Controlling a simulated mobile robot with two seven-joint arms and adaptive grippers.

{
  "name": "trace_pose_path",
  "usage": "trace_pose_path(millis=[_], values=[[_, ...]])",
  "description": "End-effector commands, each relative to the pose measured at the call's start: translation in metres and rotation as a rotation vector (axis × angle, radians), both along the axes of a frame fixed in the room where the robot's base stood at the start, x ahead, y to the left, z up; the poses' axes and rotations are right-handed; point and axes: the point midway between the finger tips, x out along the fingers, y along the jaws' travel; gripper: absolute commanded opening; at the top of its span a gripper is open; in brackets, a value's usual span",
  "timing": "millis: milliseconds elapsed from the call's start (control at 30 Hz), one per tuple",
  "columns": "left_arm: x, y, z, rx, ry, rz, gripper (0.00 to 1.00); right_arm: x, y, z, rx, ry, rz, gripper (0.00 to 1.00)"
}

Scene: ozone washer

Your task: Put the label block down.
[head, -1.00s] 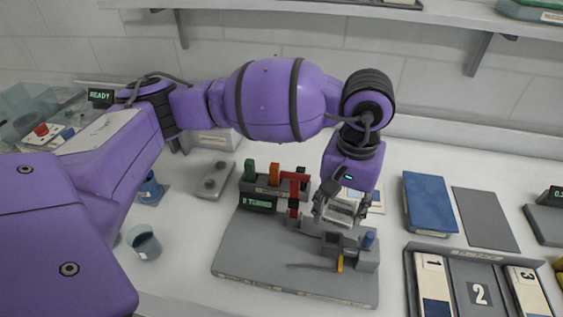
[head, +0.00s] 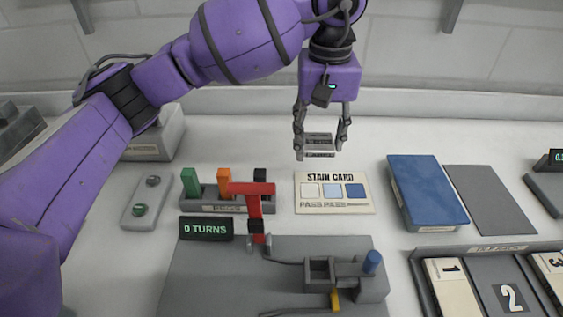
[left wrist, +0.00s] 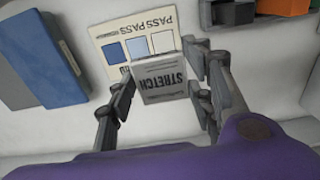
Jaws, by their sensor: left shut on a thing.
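My left gripper (head: 321,150) is shut on a small grey label block (head: 320,141), pointing down behind the stain card. In the left wrist view the block (left wrist: 164,92) sits between the fingers, its pale face lettered "STRETCH". The block appears held above the white counter; its exact height is hard to tell. The cream stain card (head: 334,193) lies flat in front of it and shows partly behind the block in the left wrist view (left wrist: 110,30). My right gripper is not in view.
A blue book-like block (head: 427,192) and a grey mat (head: 489,205) lie to the right. A rack (head: 212,206) with green and orange blocks, a red T-handle (head: 252,190) and a grey fixture (head: 220,270) stand nearer.

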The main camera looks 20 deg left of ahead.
Motion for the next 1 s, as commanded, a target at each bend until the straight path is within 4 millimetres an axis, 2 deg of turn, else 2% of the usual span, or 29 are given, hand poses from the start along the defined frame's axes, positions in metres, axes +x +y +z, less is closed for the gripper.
trace_pose_path(millis=[33,200,400,800,900,1000], values=[[0.001,0.015,-0.004,0.002,0.001,0.007,0.21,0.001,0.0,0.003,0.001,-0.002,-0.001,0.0],[0.007,0.057,-0.023,0.002,0.002,0.007,0.21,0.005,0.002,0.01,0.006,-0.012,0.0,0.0],[0.011,0.088,-0.059,0.001,0.001,0.003,0.21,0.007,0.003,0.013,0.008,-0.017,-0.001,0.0],[0.014,0.111,-0.091,0.0,0.003,0.002,0.21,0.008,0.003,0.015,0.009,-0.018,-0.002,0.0],[0.014,0.109,-0.107,0.0,0.003,0.0,0.21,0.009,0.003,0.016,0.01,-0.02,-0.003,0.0],[0.015,0.109,-0.116,0.0,-0.001,-0.001,0.21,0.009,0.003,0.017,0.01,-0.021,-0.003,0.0]])
